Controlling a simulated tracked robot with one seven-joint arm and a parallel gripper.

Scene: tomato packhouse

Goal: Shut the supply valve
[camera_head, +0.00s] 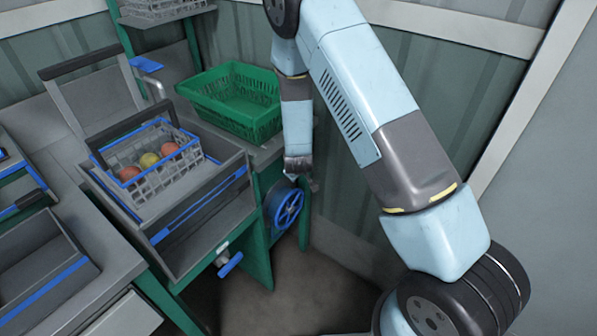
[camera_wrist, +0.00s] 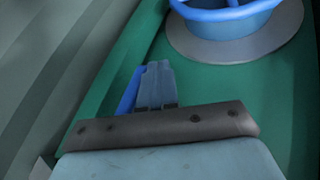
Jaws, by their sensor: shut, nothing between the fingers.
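My gripper (camera_head: 312,185) is just above and right of the wheel in the head view. In the wrist view its fingers (camera_wrist: 155,82) are together and empty. A blue bar (camera_wrist: 130,90) is close beside the fingers, partly hidden behind them; I cannot tell if they touch. A blue lever handle (camera_head: 231,265) is lower on the frame.
A crate with a wire basket (camera_head: 145,187) of several fruits stands on the bench. An empty green crate (camera_head: 237,92) is behind it. A blue-handled tap (camera_head: 146,64) is at the back. Ribbed wall panels (camera_head: 440,90) stand behind my arm. The floor (camera_head: 290,285) before the wheel is clear.

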